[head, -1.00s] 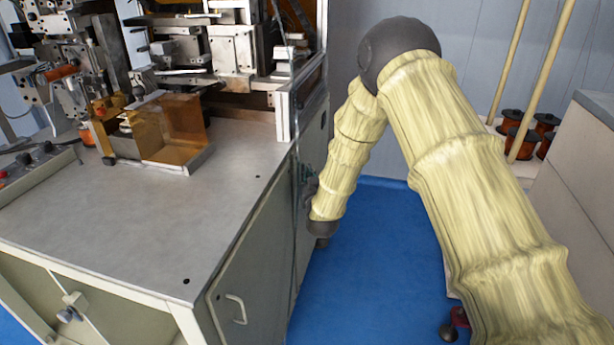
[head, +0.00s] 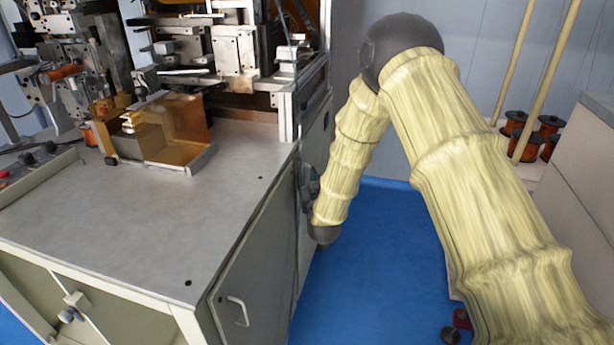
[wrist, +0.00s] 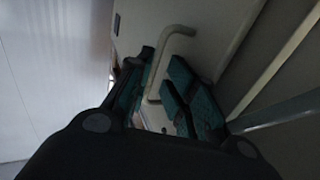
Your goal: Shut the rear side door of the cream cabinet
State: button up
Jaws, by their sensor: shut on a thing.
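The cream cabinet (head: 130,200) has a grey top. Its rear side door (head: 316,130) is on the far part of its right side, partly hidden by my arm in the head view. The door's pale panel also shows in the wrist view (wrist: 222,22), with a curved cream handle (wrist: 172,32). My gripper (wrist: 166,92) has green-padded fingers on either side of this handle and is shut on it. In the head view my gripper (head: 309,186) is mostly hidden beside the door. I cannot tell how far the door stands from its frame.
The front side door (head: 255,280), with its own handle (head: 238,311), is nearer and looks shut. Blue floor (head: 360,275) lies clear right of the cabinet. Copper spools (head: 530,130), poles and a grey box (head: 580,185) stand at the right.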

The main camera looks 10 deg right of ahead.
jog(key=s, duration=1)
jog(key=shift+s+d, duration=0.2)
jog(key=s+d+f+g+p, duration=0.2)
jog(key=s+f+g, duration=0.3)
jog(key=s+f, duration=0.6)
jog(key=s+d+f+g+p, duration=0.2)
jog(key=s+d+f+g, duration=0.15)
jog(key=s+f, duration=0.65)
jog(key=s+d+f+g, duration=0.1)
jog(key=s+g, duration=0.2)
jog(key=s, duration=0.6)
jog(key=s+d+f+g+p, duration=0.1)
jog(key=s+f+g, duration=0.1)
jog(key=s, duration=0.8)
jog(key=s+d+f+m+g+p, duration=0.1)
jog(key=s+g, duration=0.3)
jog(key=s, duration=0.6)
jog(key=shift+d+f, duration=0.2)
jog(key=shift+f, duration=0.5)
jog(key=shift+g+h, duration=0.25)
jog(key=shift+h, duration=0.05)
